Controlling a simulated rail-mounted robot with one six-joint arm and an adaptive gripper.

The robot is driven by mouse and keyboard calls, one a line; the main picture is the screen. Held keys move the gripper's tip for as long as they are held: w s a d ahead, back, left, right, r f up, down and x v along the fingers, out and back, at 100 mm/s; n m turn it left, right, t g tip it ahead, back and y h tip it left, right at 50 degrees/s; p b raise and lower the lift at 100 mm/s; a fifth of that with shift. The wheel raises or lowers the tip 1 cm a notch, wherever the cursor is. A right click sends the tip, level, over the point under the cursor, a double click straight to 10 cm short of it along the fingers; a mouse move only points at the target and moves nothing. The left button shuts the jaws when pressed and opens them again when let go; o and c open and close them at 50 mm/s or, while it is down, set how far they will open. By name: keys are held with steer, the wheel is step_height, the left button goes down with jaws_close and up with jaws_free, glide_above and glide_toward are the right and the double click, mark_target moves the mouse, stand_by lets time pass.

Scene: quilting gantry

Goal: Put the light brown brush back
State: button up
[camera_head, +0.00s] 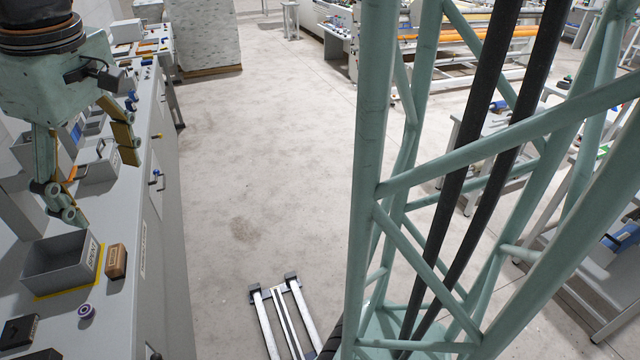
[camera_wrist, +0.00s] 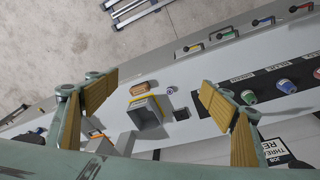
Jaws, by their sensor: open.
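A light brown brush (camera_head: 116,261), a small block, lies on the grey counter against the right side of a grey open bin (camera_head: 55,270). In the wrist view the brush (camera_wrist: 139,88) lies beside the bin (camera_wrist: 147,112), outside it. The bin stands on a yellow-edged patch, has a label on its side and looks empty in the part I see. My gripper (camera_head: 100,182) is open and empty, raised above the counter behind the bin. In the wrist view its fingers (camera_wrist: 155,95) are spread wide, with brush and bin far below between them.
A purple spool (camera_head: 86,312) and a black box (camera_head: 18,330) sit on the counter near the bin. Other grey bins (camera_head: 98,163) stand farther back. The counter's right edge is close to the brush. A green lattice column (camera_head: 373,150) stands at the right.

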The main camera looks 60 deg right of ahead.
steer(key=s+r+m+t, duration=0.1)
steer(key=s+m, duration=0.3)
steer(key=s, duration=2)
steer(key=shift+d+r+t, duration=0.15)
steer(key=shift+r+t, duration=0.15)
steer(key=shift+r, duration=0.35)
steer(key=shift+s, duration=0.15)
steer(key=shift+f, duration=0.1)
step_height(320, 180, down, 9)
steer(key=b, duration=0.9)
steer(key=shift+r, duration=0.2)
